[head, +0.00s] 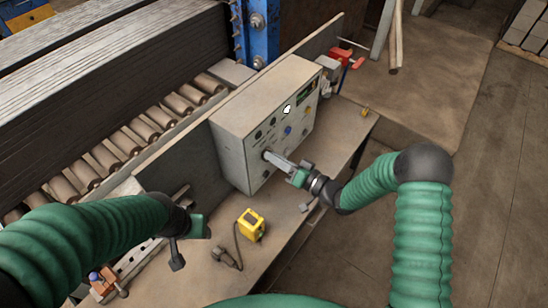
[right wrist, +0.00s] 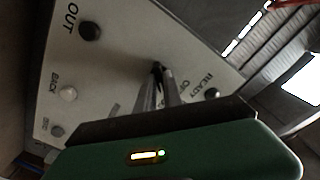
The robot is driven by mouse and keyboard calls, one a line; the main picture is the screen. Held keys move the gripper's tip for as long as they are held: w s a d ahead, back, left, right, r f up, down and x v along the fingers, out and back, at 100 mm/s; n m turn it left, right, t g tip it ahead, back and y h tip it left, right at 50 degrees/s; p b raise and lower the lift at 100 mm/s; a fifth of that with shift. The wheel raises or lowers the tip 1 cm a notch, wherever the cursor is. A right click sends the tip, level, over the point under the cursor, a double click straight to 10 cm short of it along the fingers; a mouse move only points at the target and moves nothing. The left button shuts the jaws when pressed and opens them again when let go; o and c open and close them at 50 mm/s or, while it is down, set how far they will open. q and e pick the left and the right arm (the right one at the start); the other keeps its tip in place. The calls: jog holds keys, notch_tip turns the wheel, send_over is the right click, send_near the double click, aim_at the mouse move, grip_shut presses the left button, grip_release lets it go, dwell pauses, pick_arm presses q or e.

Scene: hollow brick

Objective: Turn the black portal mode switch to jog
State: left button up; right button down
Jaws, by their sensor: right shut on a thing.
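The grey control box (head: 231,145) stands on the bench, its sloped front full of knobs and buttons. My right gripper (head: 267,155) reaches in from the right to the lower left of this panel. In the right wrist view its two fingers (right wrist: 160,80) are shut on a small black switch (right wrist: 157,67), near the labels OFF and READY. The fingers hide most of the switch and its lettering, so its setting cannot be read. My left gripper (head: 180,248) hangs over the bench at the lower left, away from the box; its jaw opening is unclear.
A yellow box (head: 251,225) with a cable lies on the bench in front of the panel. A red clamp-like tool (head: 342,57) is behind the box. A roller conveyor (head: 150,128) with stacked dark sheets (head: 120,60) runs behind. A black knob (right wrist: 90,31) marked OUT is nearby.

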jog(key=shift+w+d, duration=0.1)
dwell(0.4)
jog(key=c, duration=1.7)
grip_release()
jog(key=shift+o, duration=1.1)
jog(key=b+v, duration=0.4)
jog(key=v, duration=1.3)
jog(key=shift+w+f, duration=0.15)
jog(key=shift+f, duration=0.05)
